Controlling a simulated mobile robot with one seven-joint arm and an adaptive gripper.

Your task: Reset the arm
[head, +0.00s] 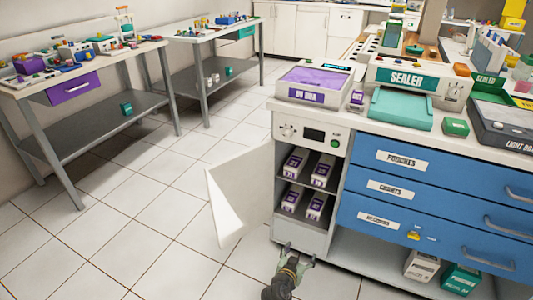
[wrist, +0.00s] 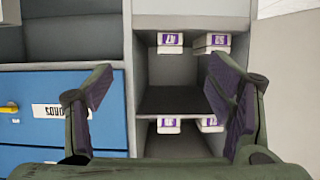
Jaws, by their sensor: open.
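My gripper (head: 298,256) is low at the bottom edge of the head view, in front of the open cabinet below its lower shelf. In the wrist view its two dark fingers (wrist: 160,88) are spread wide with nothing between them. Beyond them is the open cabinet (wrist: 190,20), which appears upside down in that view. The cabinet's shelves hold white boxes with purple labels, such as an upper-shelf box (head: 296,161) and a lower-shelf box (head: 292,198). The gripper touches none of them. Most of my arm is out of view.
The white cabinet door (head: 238,195) stands swung open to the left. Blue drawers (head: 430,200) are shut to the right, above an open shelf with boxes (head: 421,266). The counter above holds a sealer (head: 408,80). Tiled floor (head: 140,215) is clear toward the left tables (head: 70,125).

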